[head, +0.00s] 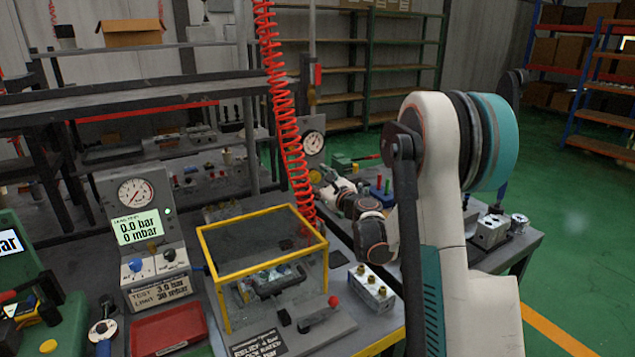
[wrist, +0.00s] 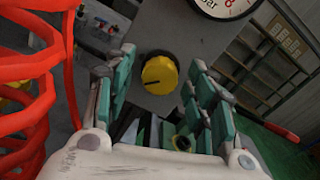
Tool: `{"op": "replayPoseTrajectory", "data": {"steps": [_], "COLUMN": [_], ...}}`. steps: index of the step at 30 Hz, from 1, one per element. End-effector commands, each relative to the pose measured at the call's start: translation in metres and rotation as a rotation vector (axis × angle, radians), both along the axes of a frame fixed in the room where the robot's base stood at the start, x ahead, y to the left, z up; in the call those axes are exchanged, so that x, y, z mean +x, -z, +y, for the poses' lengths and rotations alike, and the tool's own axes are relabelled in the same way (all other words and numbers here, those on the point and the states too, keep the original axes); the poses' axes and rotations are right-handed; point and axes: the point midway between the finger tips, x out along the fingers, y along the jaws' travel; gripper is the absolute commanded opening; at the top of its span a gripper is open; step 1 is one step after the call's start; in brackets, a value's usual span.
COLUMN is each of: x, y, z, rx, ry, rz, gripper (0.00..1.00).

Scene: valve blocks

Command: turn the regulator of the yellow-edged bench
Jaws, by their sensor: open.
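A round yellow regulator knob (wrist: 159,73) with a dark pointer mark sits on a grey panel in the wrist view. In the head view, the yellow knob (head: 314,176) shows below a round gauge (head: 313,143), partly hidden by my arm. My gripper (wrist: 161,62) is open, with one finger on each side of the knob in the picture. Gaps show between the fingers and the knob; I cannot tell the remaining depth. The near bench (head: 365,343) has a yellow front edge and carries a yellow-framed clear guard box (head: 265,222).
A red coiled hose (head: 288,120) hangs left of my gripper and is close in the wrist view (wrist: 25,90). A gauge panel (head: 140,225) and a red tray (head: 168,328) stand at left. A valve block (head: 371,288) is right of the guard. Green floor at right is open.

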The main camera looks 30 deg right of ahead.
Motion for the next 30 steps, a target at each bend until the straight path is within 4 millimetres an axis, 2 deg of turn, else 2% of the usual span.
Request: {"op": "replayPoseTrajectory", "data": {"steps": [6, 12, 23, 30], "x": [0.0001, -0.0002, -0.0002, -0.0003], "y": [-0.0003, -0.0002, -0.0003, -0.0005], "z": [-0.0001, -0.0003, -0.0001, 0.0001], "rx": [0.000, 0.000, -0.029, -0.153], "ry": [0.000, 0.000, 0.000, 0.000], "rz": [0.000, 0.000, -0.001, -0.005], "gripper": [0.50, 0.06, 0.06, 0.06]}}
